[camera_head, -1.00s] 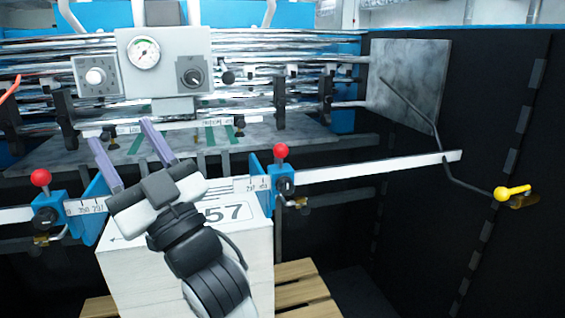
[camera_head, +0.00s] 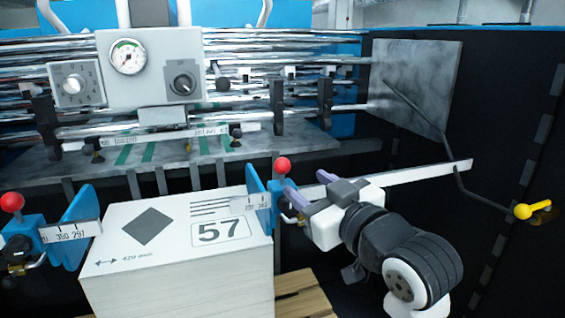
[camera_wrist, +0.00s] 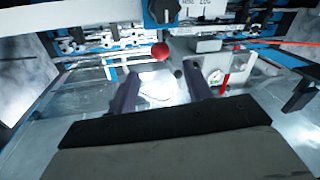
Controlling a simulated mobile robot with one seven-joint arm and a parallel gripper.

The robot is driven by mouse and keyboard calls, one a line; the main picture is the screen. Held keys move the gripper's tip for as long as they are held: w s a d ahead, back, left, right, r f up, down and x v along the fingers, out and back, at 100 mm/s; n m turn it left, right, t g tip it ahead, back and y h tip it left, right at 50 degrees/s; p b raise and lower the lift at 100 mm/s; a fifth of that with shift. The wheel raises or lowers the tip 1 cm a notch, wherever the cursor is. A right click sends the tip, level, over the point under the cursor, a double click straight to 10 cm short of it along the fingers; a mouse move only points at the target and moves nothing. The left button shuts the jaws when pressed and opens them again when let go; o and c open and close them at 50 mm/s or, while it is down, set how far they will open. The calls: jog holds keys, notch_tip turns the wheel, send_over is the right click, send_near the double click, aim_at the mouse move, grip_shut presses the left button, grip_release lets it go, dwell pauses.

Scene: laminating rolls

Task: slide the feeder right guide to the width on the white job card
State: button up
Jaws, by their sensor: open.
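The right guide (camera_head: 257,189) is a blue plate and block on a white scale bar (camera_head: 420,173), with a red ball knob (camera_head: 283,165) on top. The knob also shows in the wrist view (camera_wrist: 160,51). The bar's numbers beside the guide are too small to read surely. My gripper (camera_head: 303,180) is open, just right of the guide. In the wrist view, its fingers (camera_wrist: 160,75) stand apart, with the knob beyond and between their tips; contact cannot be told.
The left guide (camera_head: 80,228) has its own red knob (camera_head: 12,202) and scale. A grey panel with a gauge (camera_head: 128,56) stands behind. A bent rod ends in a yellow handle (camera_head: 523,211) at the right. A wooden pallet (camera_head: 305,298) lies below.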

aim_at(287, 169)
jog(key=p+x, duration=0.2)
jog(key=x, duration=0.8)
grip_shut()
